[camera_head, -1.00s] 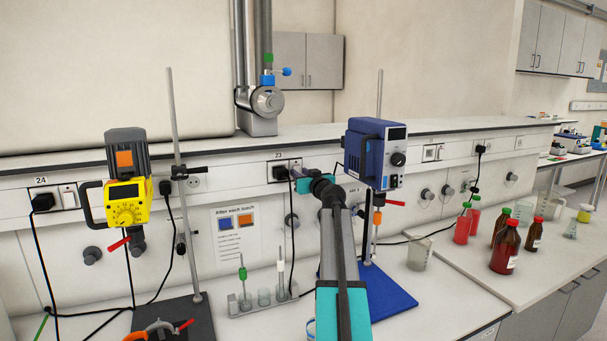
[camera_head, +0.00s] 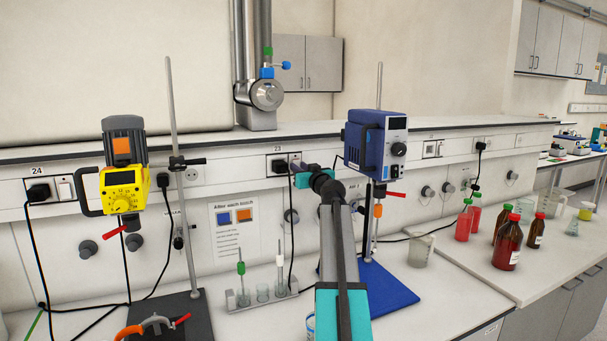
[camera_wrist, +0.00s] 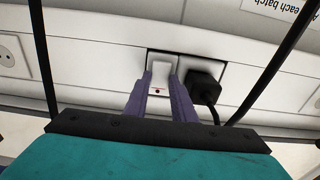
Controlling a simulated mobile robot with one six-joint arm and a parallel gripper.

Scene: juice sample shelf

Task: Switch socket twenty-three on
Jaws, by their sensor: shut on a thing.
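Socket twenty-three (camera_head: 270,166) is set in the wall panel under the shelf, with a black plug (camera_head: 280,168) in it. In the wrist view the black plug (camera_wrist: 204,86) is right of the white rocker switch (camera_wrist: 162,74). The switch has a small red mark and a dark dot at its near end. My gripper (camera_wrist: 160,77) has its two purple fingers on either side of the switch, shut on it. In the head view my gripper (camera_head: 294,167) is at the socket's right part, and its teal body hides some of the panel there.
A blue stirrer (camera_head: 366,150) on a stand is close right of my arm. A yellow stirrer (camera_head: 124,190) stands left near socket twenty-four (camera_head: 44,190). A tube rack (camera_head: 262,298) is below, and bottles (camera_head: 507,245) stand at the right. A cable hangs from the plug.

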